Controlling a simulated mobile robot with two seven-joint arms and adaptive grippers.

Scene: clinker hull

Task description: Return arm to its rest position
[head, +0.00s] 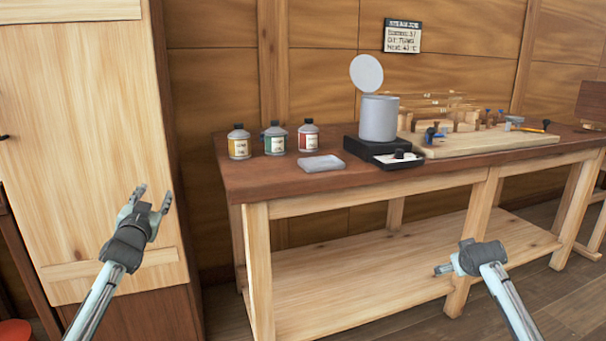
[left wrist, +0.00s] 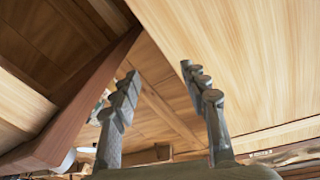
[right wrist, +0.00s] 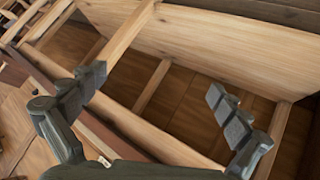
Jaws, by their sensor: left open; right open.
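My left gripper (head: 147,203) is raised in front of the pale wooden door at the left of the head view. It is open and empty, and its two fingers stand apart in the left wrist view (left wrist: 165,105). My right gripper (head: 447,268) is in front of the workbench's lower shelf, below the bench top. In the head view its fingers are largely hidden behind its own body. In the right wrist view (right wrist: 155,108) the fingers are spread with nothing between them.
The pale door (head: 80,130) stands at the left.

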